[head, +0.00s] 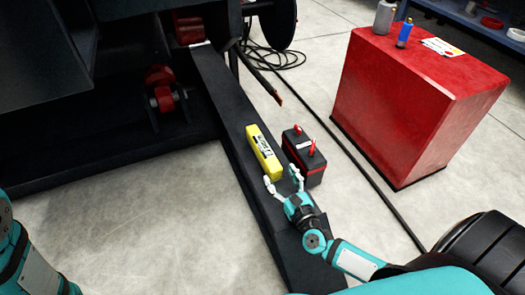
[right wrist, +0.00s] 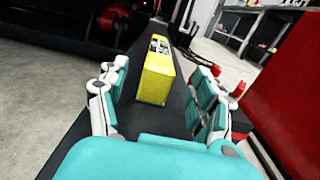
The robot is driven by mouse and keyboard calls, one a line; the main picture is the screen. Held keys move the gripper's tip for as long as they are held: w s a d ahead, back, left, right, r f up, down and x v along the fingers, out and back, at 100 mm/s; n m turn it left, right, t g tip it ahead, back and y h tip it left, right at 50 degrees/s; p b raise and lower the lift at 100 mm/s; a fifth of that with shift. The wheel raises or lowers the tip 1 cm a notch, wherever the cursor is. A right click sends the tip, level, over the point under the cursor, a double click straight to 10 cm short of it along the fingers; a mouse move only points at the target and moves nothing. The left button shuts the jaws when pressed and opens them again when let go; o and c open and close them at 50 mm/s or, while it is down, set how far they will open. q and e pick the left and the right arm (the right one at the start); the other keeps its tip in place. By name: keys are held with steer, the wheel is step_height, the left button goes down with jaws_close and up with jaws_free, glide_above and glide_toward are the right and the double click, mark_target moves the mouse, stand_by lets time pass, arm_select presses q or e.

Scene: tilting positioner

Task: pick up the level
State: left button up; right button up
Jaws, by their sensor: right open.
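The level (head: 263,152) is a yellow bar with a black and white label. It lies lengthwise on a long dark beam (head: 222,92). In the right wrist view the level (right wrist: 157,80) is ahead, between the two fingers and a little beyond their tips. My right gripper (head: 283,180) is open, just short of the level's near end in the head view. The right gripper (right wrist: 162,84) also shows open and empty in its wrist view. Part of my left arm shows at the lower left of the head view, but its gripper is not visible.
A black battery-like box (head: 304,158) with red clamps stands close to the right of the level. A red cabinet (head: 400,105) with a blue can (head: 404,33) stands farther right. A dark cable (head: 345,150) runs along the floor. Dark machinery fills the upper left.

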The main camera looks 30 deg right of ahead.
mark_target(268, 155)
steer(key=w, duration=0.9)
steer(key=shift+w+d+b, duration=0.3)
steer(key=shift+w+b, duration=0.05)
jaws_close()
steer(key=shift+r, duration=0.15)
